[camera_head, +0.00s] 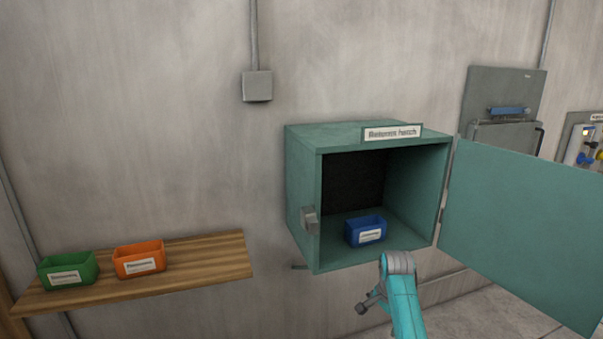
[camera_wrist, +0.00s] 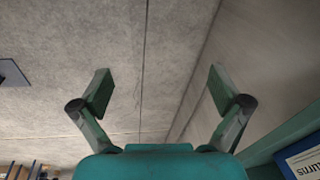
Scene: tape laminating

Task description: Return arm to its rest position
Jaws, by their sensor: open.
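My arm shows in the head view at the bottom, its teal link below and in front of the open hatch; the fingers cannot be made out there. In the wrist view my gripper (camera_wrist: 160,90) is open, with its two fingers wide apart and nothing between them. The teal hatch cabinet (camera_head: 303,193) stands on the wall with its door (camera_head: 525,225) swung open to the right. A blue bin (camera_head: 365,231) with a white label sits on the cabinet floor.
A wooden shelf (camera_head: 205,262) at left holds a green bin (camera_head: 68,268) and an orange bin (camera_head: 139,259). A grey wall box (camera_head: 257,86) is above. Grey panels (camera_head: 503,100) are at right behind the door. The wall between shelf and hatch is clear.

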